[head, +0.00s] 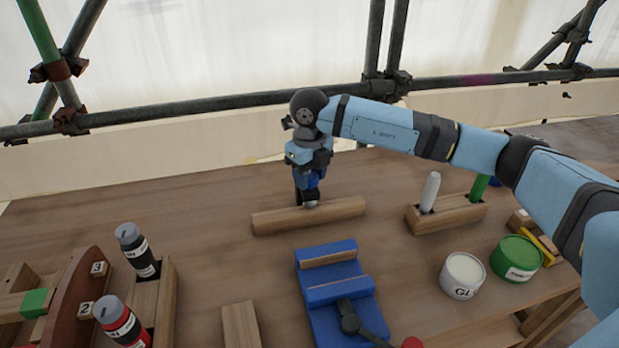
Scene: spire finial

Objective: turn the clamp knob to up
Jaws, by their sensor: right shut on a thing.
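A blue clamp (322,284) with two raised jaws lies at the bottom centre of the bench. Its dark lever (350,322) runs down and right to a red knob (412,342), cut off by the bottom edge of the picture. My right gripper (308,192) points down behind the clamp, at a wooden bar (270,221). I cannot tell whether that thing touches the bar. My left gripper is out of view.
A wooden rack (448,213) holds a white stick and a green stick. A white tin (463,273) and green tin (516,257) stand at right. Two bottles (138,250) stand in a holder at left. Scaffold pipes (200,112) cross behind the bench.

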